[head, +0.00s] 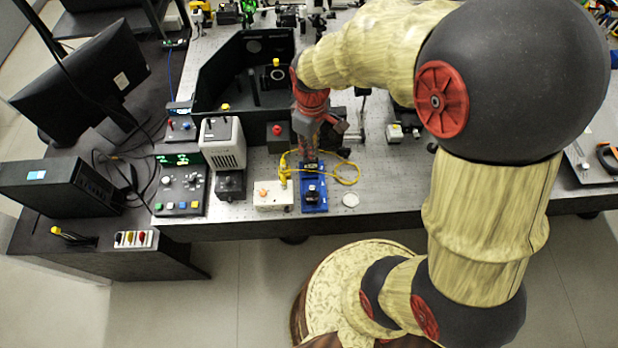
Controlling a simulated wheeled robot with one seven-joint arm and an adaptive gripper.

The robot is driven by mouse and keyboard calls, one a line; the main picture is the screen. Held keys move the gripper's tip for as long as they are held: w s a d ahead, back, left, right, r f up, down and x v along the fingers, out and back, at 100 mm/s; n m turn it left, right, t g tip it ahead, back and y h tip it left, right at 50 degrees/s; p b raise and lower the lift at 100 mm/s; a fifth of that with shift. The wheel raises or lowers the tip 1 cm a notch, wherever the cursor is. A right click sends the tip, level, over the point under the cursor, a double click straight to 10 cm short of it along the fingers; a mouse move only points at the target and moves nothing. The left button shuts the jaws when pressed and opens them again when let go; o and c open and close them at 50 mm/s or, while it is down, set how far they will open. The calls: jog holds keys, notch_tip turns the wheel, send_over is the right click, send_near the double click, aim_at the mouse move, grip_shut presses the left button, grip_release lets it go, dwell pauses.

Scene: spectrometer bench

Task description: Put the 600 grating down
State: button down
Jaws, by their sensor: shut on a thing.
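My gripper (309,152) points down over the front part of the optical bench, just behind a blue block (315,205). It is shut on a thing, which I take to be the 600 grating. The grating is too small and too covered by the gripper to make out, and I cannot read any label. I cannot tell whether it touches the surface below. The blue block lies near the bench's front edge and has a small dark part on top.
A yellow cable (347,181) loops right beside the gripper. A black open enclosure (222,72) stands behind left. The bench top (395,185) is clear at front right.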

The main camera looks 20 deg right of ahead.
aim_at(311, 169)
notch_tip(311, 169, down, 9)
jog(key=shift+s+f+b, duration=0.1)
jog(key=shift+b, duration=0.2)
jog(key=shift+f, duration=0.15)
jog(key=c, duration=1.8)
grip_release()
jog(key=shift+c, duration=0.2)
